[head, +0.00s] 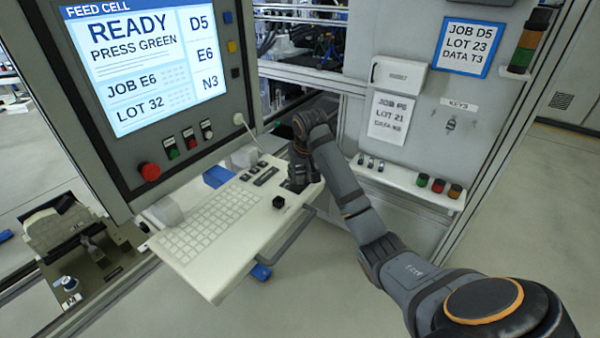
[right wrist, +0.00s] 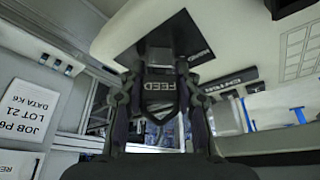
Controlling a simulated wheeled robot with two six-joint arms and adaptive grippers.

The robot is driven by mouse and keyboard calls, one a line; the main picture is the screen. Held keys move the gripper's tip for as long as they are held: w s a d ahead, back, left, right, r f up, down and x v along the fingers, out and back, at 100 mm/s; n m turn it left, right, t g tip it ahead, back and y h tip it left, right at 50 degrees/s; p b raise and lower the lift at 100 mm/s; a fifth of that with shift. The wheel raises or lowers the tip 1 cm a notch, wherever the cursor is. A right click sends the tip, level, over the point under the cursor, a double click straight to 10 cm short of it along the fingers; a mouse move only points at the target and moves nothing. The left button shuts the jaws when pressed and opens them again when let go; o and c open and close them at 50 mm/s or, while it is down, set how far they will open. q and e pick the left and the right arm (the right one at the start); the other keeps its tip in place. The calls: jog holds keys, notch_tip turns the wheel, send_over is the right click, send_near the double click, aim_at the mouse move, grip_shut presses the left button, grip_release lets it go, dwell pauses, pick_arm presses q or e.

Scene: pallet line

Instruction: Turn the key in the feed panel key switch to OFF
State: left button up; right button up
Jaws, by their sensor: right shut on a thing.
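My right gripper (head: 301,182) reaches down to the right end of the pale keyboard shelf (head: 215,252). In the right wrist view, its two fingers (right wrist: 160,88) are shut on the sides of a dark key head (right wrist: 160,93) lettered FEED. A dark switch body (right wrist: 158,55) shows beyond the key, against the pale panel. In the head view the gripper hides the key and the switch. The position marks around the switch cannot be read, so I cannot tell which way the key is turned. My left gripper is not in view.
The feed cell screen (head: 145,62) reads READY, PRESS GREEN. A red mushroom button (head: 149,171) and smaller buttons sit below it. A black knob (head: 278,202) stands on the shelf near my gripper. On the right cabinet, something hangs under a KEYS label (head: 459,104).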

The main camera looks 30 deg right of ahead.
jog(key=n+y, duration=0.2)
jog(key=n, duration=0.2)
jog(key=shift+d+n, duration=0.1)
jog(key=shift+n, duration=0.3)
jog(key=n+y, duration=0.1)
jog(key=n, duration=0.2)
jog(key=o, duration=1.7)
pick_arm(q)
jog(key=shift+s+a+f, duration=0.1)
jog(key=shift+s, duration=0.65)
pick_arm(e)
jog(key=shift+r, duration=0.1)
jog(key=shift+r, duration=3.4)
